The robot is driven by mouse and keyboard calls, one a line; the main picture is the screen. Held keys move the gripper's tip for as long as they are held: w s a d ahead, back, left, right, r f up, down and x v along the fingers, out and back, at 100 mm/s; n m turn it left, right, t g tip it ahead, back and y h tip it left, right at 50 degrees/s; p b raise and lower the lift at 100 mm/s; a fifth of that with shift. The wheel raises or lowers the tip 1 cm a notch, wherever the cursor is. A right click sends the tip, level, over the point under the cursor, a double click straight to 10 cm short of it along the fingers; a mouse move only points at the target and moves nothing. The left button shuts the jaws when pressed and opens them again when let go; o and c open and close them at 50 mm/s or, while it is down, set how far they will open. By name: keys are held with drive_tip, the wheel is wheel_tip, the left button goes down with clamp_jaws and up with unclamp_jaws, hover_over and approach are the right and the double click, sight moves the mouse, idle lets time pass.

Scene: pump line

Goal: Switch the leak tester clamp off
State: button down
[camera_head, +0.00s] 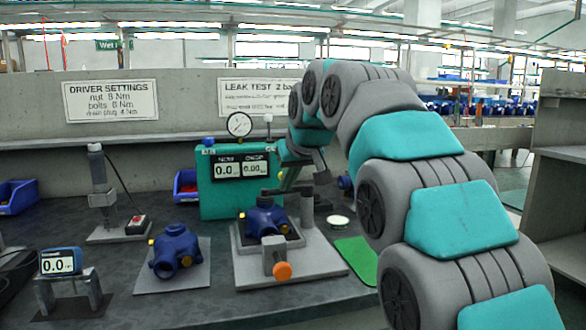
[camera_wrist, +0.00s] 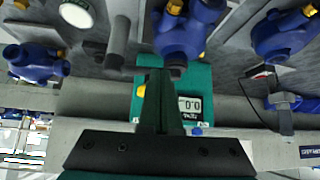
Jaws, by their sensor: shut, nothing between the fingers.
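The leak tester (camera_head: 240,172) is a teal box with two displays, the left one reading 0.0, and a round gauge on top. In front of it a blue pump housing (camera_head: 265,218) sits in a grey fixture. A dark bar and an upright grey post (camera_head: 307,213), which look like the clamp, stand at the housing's rear right; the post also shows in the wrist view (camera_wrist: 118,42). An orange knob (camera_head: 282,271) is at the fixture's front. My gripper (camera_wrist: 157,76) is shut and empty, beside the clamp bar and in front of the tester; contact is unclear.
Another blue housing (camera_head: 176,252) sits on a plate to the left. A stand with a red-buttoned box (camera_head: 136,224) and a small 0.0 display (camera_head: 61,262) are further left. A round white-topped item (camera_head: 338,222) and a green mat (camera_head: 360,260) lie right of the fixture.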

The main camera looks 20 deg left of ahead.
sight(278, 192)
drive_tip(key=shift+w+a+f, duration=0.55)
drive_tip(key=shift+w+a, duration=0.05)
drive_tip(key=shift+w, duration=0.2)
drive_tip(key=shift+w+a+f, duration=0.55)
drive_tip(key=shift+w+a, duration=0.05)
drive_tip(key=shift+w, duration=0.15)
drive_tip(key=shift+a+r+p, duration=0.1)
drive_tip(key=shift+p, duration=0.25)
